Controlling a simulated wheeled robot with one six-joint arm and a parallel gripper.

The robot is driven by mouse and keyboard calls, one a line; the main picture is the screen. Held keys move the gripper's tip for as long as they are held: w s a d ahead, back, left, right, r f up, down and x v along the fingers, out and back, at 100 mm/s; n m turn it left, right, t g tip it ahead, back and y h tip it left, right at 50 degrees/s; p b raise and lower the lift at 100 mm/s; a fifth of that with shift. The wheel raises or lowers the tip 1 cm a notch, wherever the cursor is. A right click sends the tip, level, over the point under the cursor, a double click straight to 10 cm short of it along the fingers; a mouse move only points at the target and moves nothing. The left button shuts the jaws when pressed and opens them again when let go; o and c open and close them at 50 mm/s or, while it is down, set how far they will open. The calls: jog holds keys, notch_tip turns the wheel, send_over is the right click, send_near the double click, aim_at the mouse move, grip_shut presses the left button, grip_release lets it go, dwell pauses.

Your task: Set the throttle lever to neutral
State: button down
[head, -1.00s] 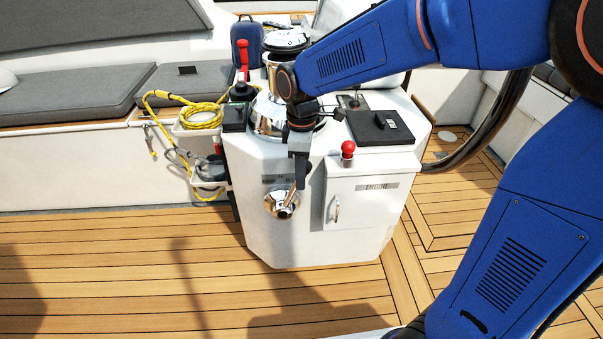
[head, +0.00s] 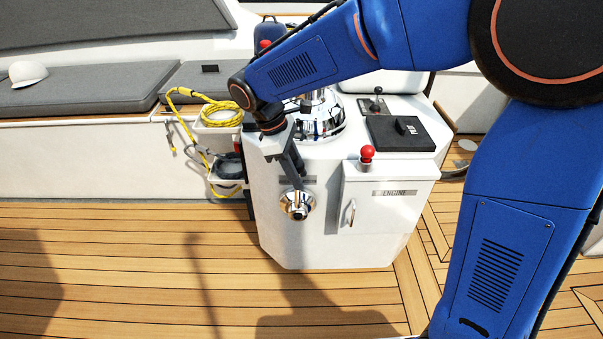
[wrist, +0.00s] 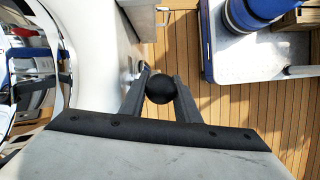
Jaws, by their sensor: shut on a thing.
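The throttle lever has a polished round hub (head: 297,206) on the front face of the white pedestal. Its black ball knob (wrist: 161,89) sits between the two fingers of my gripper (wrist: 161,82) in the wrist view. In the head view my gripper (head: 294,170) is just above the hub, with its fingers pointing down. The gripper is shut on the knob. The knob and most of the lever are hidden by the fingers in the head view, so the lever's exact angle is hard to read.
Right of the lever is the engine locker door (head: 384,207) with a red knob (head: 367,153) above it. A yellow rope (head: 216,112) hangs at the pedestal's left. A white cap (head: 28,73) lies on the grey bench cushion. The teak deck in front is clear.

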jog(key=c, duration=1.4)
grip_release()
jog(key=shift+o, duration=0.2)
jog(key=v, duration=1.7)
jog(key=shift+r, duration=0.2)
jog(key=shift+w, duration=0.1)
jog(key=s+d+f+m+t+y, duration=0.1)
jog(key=s+d+m+y, duration=0.2)
jog(key=d, duration=0.7)
jog(key=s+d+m, duration=0.4)
jog(key=d, duration=0.7)
jog(key=s+d+f+m+t+y, duration=0.1)
jog(key=s+d+f+m+t, duration=0.3)
jog(key=s+d+f+m, duration=0.4)
jog(key=s+d+f, duration=0.2)
jog(key=s+d, duration=0.2)
jog(key=s, duration=0.2)
jog(key=shift+f, duration=0.3)
